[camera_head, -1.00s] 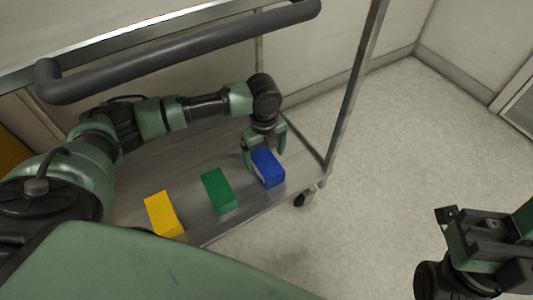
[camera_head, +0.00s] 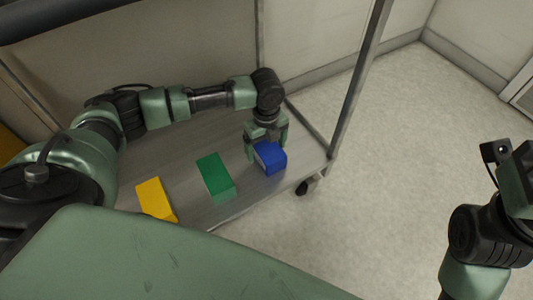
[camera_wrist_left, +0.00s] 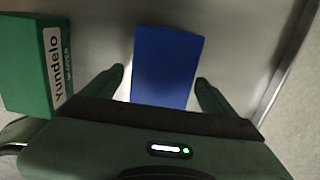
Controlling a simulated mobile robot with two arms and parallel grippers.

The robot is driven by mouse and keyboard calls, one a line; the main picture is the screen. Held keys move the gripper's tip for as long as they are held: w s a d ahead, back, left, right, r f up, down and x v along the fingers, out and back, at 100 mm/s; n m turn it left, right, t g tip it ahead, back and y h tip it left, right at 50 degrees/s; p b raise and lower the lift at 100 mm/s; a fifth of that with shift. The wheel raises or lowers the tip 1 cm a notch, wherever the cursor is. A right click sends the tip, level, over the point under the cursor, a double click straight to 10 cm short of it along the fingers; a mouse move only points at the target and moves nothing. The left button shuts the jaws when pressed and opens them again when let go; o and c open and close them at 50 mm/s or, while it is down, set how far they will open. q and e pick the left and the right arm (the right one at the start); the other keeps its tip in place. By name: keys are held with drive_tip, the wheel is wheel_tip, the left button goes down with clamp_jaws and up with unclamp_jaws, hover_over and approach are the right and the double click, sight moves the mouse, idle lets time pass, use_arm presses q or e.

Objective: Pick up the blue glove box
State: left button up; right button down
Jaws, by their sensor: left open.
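The blue glove box (camera_head: 270,157) lies on the cart's lower shelf near its right end. In the left wrist view the blue box (camera_wrist_left: 167,62) sits between my left gripper's spread fingers. My left gripper (camera_head: 267,148) is open and comes down from above, with one finger on each side of the box. In the wrist view small gaps show between the fingers (camera_wrist_left: 160,88) and the box sides. My right arm shows at the lower right of the head view, over the floor; its fingers cannot be made out.
A green box (camera_head: 216,177) stands left of the blue one, and a yellow box (camera_head: 156,199) further left. The shelf (camera_head: 195,145) has a metal post (camera_head: 358,85) at its right. A dark handle bar (camera_head: 60,14) crosses the top left. The floor at right is clear.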

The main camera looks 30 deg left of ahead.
use_arm(q)
drive_tip(key=shift+r, duration=0.1)
drive_tip(key=c, duration=1.7)
